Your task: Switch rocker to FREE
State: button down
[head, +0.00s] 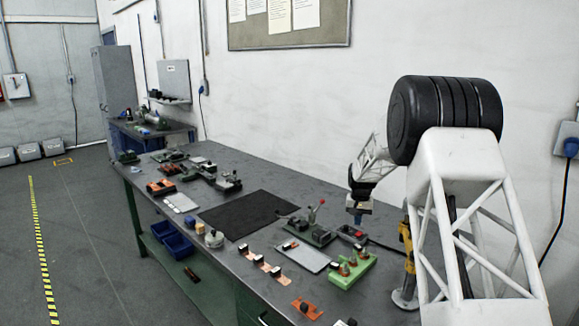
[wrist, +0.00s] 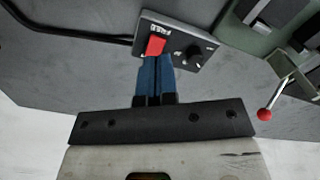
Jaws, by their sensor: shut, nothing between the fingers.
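The rocker (wrist: 156,45) is a red switch on a small dark control box (wrist: 178,53) in the wrist view. The control box also shows in the head view (head: 352,235), on the bench below and beside my arm's end. My gripper (wrist: 154,58) has its blue fingers shut together and empty. In the wrist view the fingertips reach the rocker's lower edge; I cannot tell whether they touch it. In the head view my gripper (head: 358,220) hangs just above the box.
A green fixture with a red-balled lever (wrist: 265,115) stands close to the box; the lever ball also shows in the head view (head: 322,201). A black cable (wrist: 60,38) runs from the box. A black mat (head: 245,214) leaves clear room on the bench. A green block fixture (head: 350,270) stands in front.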

jog(key=shift+r, duration=0.9)
jog(key=s+a+r, duration=0.2)
jog(key=s+r, duration=0.4)
jog(key=s, duration=0.4)
jog(key=s+a+r+n+t, duration=0.1)
jog(key=s+r, duration=0.6)
jog(key=s, duration=0.3)
jog(key=s+a+r, duration=0.2)
jog(key=s+r, duration=0.4)
jog(key=s, duration=0.5)
jog(key=s+a+f+n, duration=0.1)
jog(key=s, duration=1.6)
jog(key=s+a+f+t, duration=0.1)
jog(key=s+f, duration=0.1)
jog(key=s, duration=1.5)
jog(key=shift+s+a+n+t, duration=0.2)
jog(key=shift+n+t, duration=0.1)
jog(key=shift+n, duration=0.1)
